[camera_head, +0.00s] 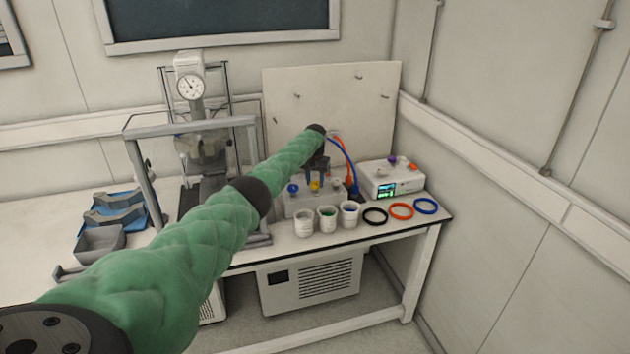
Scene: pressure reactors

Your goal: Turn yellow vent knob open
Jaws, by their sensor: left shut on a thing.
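The yellow vent knob (314,186) is on the front upper part of a grey reactor box (298,203) on the bench. A blue knob (293,188) sits left of it, and a light knob (336,183) sits to its right. My left arm, in a green sleeve, reaches in from the lower left. My left gripper (315,178) points down over the box, with its dark fingers at the yellow knob and shut on it. The sleeve and wrist hide part of what lies behind. My right gripper is out of view.
Several white cups, one of them (304,222), stand in front of the box. Black, orange (401,211) and blue rings lie to the right. A white device (391,180) with a screen stands behind them. A metal frame with a gauge (190,86) stands left.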

